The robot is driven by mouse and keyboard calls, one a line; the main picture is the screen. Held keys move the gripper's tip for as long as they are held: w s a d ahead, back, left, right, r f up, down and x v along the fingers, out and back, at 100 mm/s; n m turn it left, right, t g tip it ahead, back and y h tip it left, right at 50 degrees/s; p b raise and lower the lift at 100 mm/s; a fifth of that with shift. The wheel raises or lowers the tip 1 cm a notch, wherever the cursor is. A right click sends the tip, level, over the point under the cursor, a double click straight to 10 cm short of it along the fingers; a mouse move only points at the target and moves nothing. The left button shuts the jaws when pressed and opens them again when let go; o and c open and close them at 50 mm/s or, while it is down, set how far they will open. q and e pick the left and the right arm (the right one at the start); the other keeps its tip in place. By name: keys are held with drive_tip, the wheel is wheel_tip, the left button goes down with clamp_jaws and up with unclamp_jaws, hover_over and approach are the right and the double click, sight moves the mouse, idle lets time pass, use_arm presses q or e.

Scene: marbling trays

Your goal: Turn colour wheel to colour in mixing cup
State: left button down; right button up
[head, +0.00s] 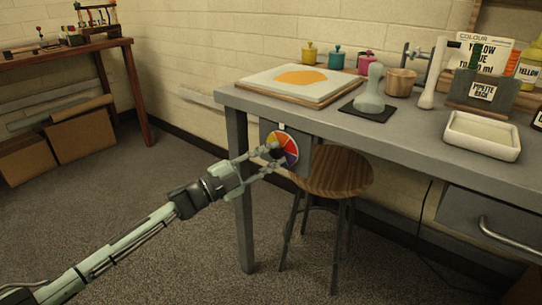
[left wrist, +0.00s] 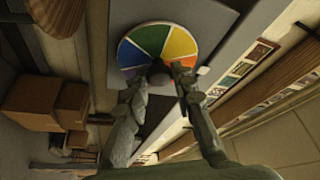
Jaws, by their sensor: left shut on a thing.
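The colour wheel (head: 291,147) is on a grey panel at the left front of the workbench. It has coloured sectors; in the left wrist view the wheel (left wrist: 151,38) shows green, blue, yellow, orange, red and purple. A small white marker (head: 282,127) sits at its top edge, close to the orange sector. My left gripper (head: 271,156) is at the wheel, its fingers (left wrist: 160,76) shut on the dark knob (left wrist: 158,67) at the centre. A copper-coloured cup (head: 401,83), possibly the mixing cup, stands on the bench; its contents cannot be made out. My right gripper is out of view.
A wooden stool (head: 335,175) stands just right of the wheel.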

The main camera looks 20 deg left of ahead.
use_arm(q)
drive_tip(key=c, duration=1.3)
unclamp_jaws()
drive_tip(key=v, duration=1.2)
drive_tip(key=shift+f, duration=0.1)
